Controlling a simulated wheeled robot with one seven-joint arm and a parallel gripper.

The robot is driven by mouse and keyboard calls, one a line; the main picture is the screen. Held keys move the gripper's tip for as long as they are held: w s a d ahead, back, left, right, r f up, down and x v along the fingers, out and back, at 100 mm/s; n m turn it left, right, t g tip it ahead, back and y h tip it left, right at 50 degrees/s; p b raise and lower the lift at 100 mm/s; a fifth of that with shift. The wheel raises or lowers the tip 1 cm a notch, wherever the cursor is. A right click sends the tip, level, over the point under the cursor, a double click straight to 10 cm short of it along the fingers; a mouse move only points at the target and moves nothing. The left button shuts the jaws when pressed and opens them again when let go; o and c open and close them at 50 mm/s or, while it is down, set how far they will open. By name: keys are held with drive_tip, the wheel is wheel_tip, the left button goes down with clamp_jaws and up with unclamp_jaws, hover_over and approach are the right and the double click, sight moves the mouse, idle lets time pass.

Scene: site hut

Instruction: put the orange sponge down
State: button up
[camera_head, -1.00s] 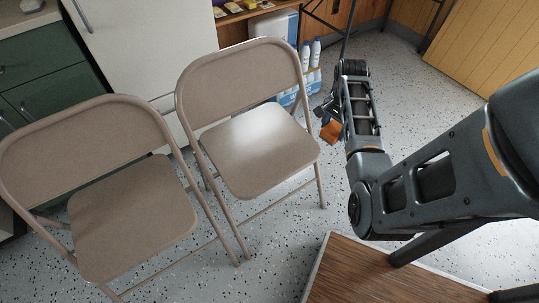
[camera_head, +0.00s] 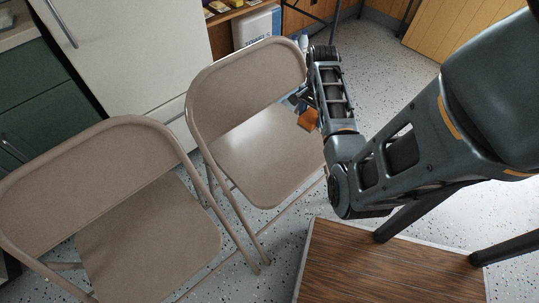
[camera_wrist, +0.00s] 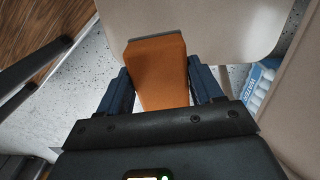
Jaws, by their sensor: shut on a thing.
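The orange sponge (camera_head: 308,119) is held at the end of my arm, in front of the right-hand folding chair's seat in the head view. In the wrist view the sponge (camera_wrist: 160,75) fills the space between the two blue fingers. My gripper (camera_wrist: 158,88) is shut on it; in the head view my gripper (camera_head: 298,101) is small and partly hidden by my arm. Beyond the sponge, the wrist view shows a pale beige chair surface (camera_wrist: 215,25). I cannot tell the height of the sponge above the seat.
Two beige folding chairs stand side by side, the left one (camera_head: 150,240) nearer. A brown wood-topped table (camera_head: 370,265) is at the lower right. A white cabinet (camera_head: 130,50) and green drawers (camera_head: 35,100) stand behind. Speckled floor (camera_head: 385,75) is clear at the right.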

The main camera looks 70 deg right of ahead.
drive_tip(key=shift+w, duration=0.35)
drive_tip(key=b, duration=0.1)
hover_over(283, 161)
wheel_tip(283, 161, down, 7)
drive_tip(key=shift+d, duration=0.1)
drive_tip(key=shift+f, duration=1.8)
drive_tip(key=o, duration=0.9)
drive_tip(key=shift+o, duration=0.2)
